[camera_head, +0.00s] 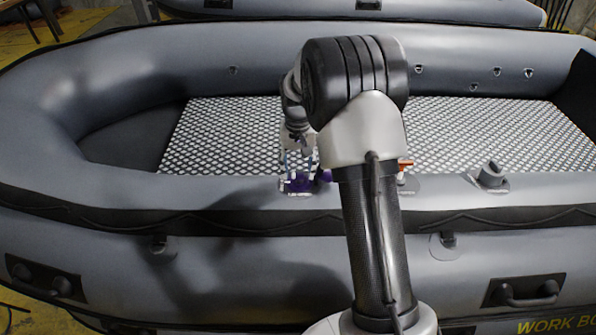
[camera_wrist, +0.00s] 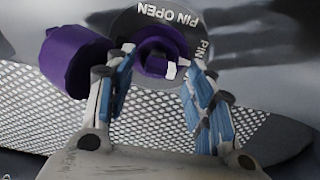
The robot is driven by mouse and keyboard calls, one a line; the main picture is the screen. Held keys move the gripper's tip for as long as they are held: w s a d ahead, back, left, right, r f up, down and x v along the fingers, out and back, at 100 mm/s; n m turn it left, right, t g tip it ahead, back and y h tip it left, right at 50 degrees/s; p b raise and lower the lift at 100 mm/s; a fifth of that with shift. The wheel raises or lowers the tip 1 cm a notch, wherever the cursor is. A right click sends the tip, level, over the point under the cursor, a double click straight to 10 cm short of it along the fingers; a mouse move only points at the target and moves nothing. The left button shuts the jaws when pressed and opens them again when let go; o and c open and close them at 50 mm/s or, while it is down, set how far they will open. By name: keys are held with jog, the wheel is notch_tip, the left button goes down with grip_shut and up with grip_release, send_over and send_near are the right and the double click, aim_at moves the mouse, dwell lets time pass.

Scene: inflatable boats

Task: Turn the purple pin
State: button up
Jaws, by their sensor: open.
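The purple pin (camera_wrist: 158,47) sits in the middle of a dark round plate (camera_wrist: 152,14) lettered "PIN OPEN" in the wrist view. The lettering reads upside down, and a small white mark shows on the pin. My gripper (camera_wrist: 161,62) is open, its blue-padded fingers on either side of the pin. I cannot tell whether they touch it. A larger purple cap (camera_wrist: 75,62) is left of the pin, beside the left finger. In the head view, purple parts (camera_head: 298,184) show on the near boat tube below my gripper (camera_head: 298,163), partly blocked by my arm.
The grey inflatable boat (camera_head: 150,70) has a metal diamond-plate floor (camera_head: 225,125) behind the near tube. An orange-and-white fitting (camera_head: 404,164) and a grey fitting (camera_head: 491,175) stand on the tube to the right. Another boat (camera_head: 400,8) lies behind.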

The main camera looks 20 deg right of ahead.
jog(key=shift+f, duration=0.6)
jog(key=shift+c, duration=0.6)
jog(key=c, duration=0.9)
